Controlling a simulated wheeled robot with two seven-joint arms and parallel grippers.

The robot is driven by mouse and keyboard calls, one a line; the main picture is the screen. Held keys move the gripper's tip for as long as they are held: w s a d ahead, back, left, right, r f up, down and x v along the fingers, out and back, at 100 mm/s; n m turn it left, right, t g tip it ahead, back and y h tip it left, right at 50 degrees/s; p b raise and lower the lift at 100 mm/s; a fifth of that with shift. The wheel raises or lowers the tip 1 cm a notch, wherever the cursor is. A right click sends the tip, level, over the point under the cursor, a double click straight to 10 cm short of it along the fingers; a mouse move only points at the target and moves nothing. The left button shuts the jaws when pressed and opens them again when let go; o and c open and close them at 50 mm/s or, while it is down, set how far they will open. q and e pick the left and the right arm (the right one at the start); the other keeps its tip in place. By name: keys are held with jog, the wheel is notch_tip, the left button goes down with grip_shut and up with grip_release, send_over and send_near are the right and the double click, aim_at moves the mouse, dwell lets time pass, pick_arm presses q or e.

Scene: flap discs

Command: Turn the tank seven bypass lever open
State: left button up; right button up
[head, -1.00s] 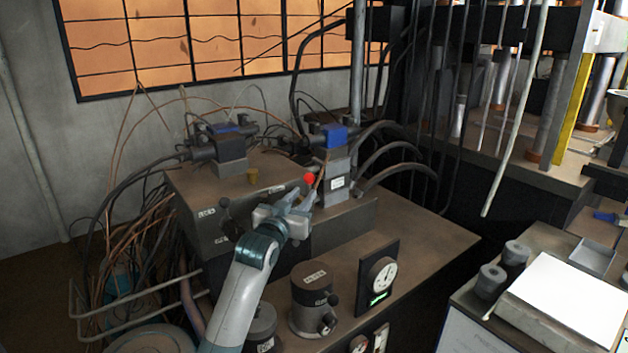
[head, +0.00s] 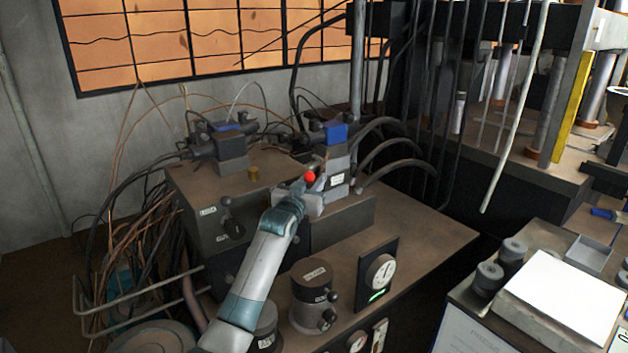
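A lever with a red ball knob (head: 309,176) stands at the front of a valve block with a blue top (head: 336,134), on the hydraulic unit. I cannot read a tank number beside it. My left gripper (head: 300,187) is at the red knob, just below and left of it in the head view. The fingertips overlap the lever's stem, so I cannot tell whether they touch it or how far apart they are. My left arm comes up from the bottom and hides part of the block. My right gripper is not in view.
A second valve block (head: 231,150) and a black-knobbed handle (head: 228,215) are to the left. Black hoses (head: 385,160) curve behind. The bench top right of the gauge is clear.

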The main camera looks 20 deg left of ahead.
pick_arm(q)
grip_shut()
dwell(1.4)
